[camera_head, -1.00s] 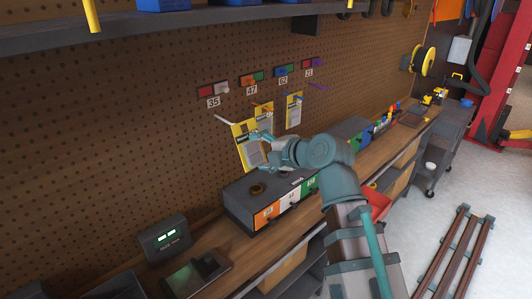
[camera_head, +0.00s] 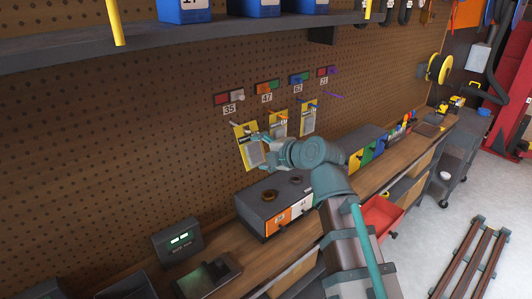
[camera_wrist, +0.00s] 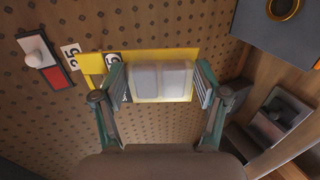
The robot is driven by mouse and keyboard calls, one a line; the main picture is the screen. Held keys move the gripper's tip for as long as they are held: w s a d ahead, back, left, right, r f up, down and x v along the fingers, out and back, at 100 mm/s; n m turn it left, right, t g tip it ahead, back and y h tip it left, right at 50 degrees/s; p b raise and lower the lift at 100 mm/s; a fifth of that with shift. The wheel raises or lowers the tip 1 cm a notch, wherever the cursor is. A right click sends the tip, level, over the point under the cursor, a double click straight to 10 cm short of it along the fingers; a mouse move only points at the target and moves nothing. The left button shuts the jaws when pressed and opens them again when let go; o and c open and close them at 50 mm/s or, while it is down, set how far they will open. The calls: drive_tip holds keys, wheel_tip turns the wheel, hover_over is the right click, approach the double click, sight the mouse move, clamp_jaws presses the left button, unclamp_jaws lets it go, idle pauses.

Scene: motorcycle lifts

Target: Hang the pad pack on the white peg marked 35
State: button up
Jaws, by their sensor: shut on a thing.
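The pad pack (camera_head: 246,133) is a yellow card with pale grey pads. My gripper (camera_head: 262,149) is shut on it, holding it upright close in front of the pegboard. In the wrist view the pads (camera_wrist: 160,80) sit between both fingers of my gripper (camera_wrist: 160,88), with the yellow card's header to the left. The white peg (camera_head: 232,123) shows just at the pack's top left corner, below the label 35 (camera_head: 229,109). I cannot tell whether the peg passes through the card's hole. In the wrist view the label 35 (camera_wrist: 71,56) lies left of the card, and the peg is not clear.
Yellow packs hang under label 47 (camera_head: 279,128) and label 62 (camera_head: 308,121), right of my pack. The purple peg (camera_head: 333,95) is bare. A dark drawer unit (camera_head: 262,207) stands on the bench below. A shelf with blue bins (camera_head: 184,10) juts out above.

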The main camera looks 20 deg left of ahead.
drive_tip(key=shift+w+a, duration=0.2)
drive_tip(key=shift+a, duration=0.1)
drive_tip(key=shift+b+x, duration=0.8)
drive_tip(key=shift+b, duration=0.3)
drive_tip(key=shift+f, duration=0.15)
drive_tip(key=o, duration=1.3)
drive_tip(key=shift+d, duration=0.1)
